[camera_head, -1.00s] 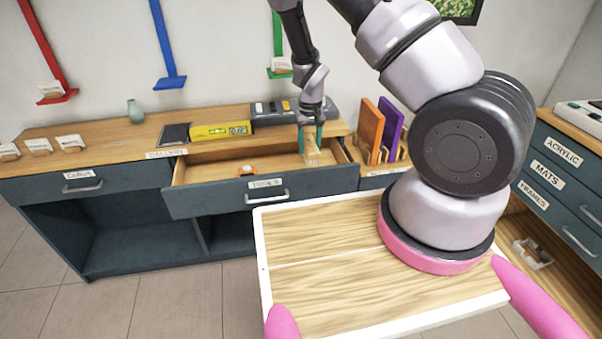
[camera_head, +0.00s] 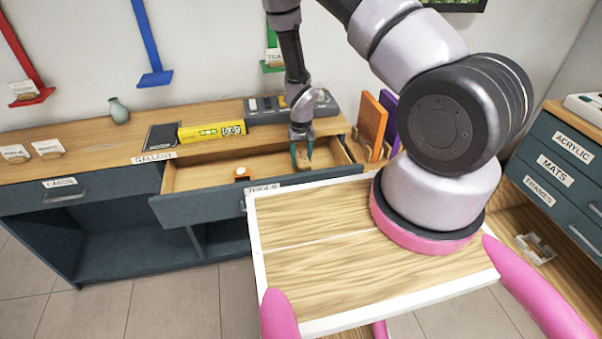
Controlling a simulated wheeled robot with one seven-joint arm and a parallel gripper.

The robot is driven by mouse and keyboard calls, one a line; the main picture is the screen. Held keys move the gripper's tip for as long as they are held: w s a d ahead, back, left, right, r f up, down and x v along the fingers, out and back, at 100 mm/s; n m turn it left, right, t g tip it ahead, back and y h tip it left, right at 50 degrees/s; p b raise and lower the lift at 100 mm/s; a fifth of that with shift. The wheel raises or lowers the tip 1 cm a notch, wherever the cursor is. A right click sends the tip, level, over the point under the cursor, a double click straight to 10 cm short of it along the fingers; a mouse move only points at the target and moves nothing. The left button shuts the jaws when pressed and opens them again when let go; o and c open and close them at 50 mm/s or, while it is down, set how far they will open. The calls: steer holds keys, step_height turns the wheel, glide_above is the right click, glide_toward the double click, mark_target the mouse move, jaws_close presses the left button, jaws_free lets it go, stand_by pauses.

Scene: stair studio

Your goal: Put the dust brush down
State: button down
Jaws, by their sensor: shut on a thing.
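My gripper (camera_head: 302,158) points down over the right part of the open tools drawer (camera_head: 212,171). It is shut on the dust brush (camera_head: 303,160), a small brown thing between the teal fingertips. The brush hangs at or just above the drawer floor; I cannot tell whether it touches. The fingers hide part of it. An orange-and-white object (camera_head: 242,173) lies in the drawer, left of my gripper and near the front panel.
On the counter behind the drawer are a yellow level (camera_head: 212,131), a dark flat pad (camera_head: 162,136) and a grey tray (camera_head: 262,112). Orange and purple panels (camera_head: 372,122) stand in a rack to the right. The drawer's left half is mostly free.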

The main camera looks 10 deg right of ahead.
steer(key=shift+f, duration=2.95)
steer(key=shift+f, duration=0.15)
steer(key=shift+c, duration=1.3)
jaws_free()
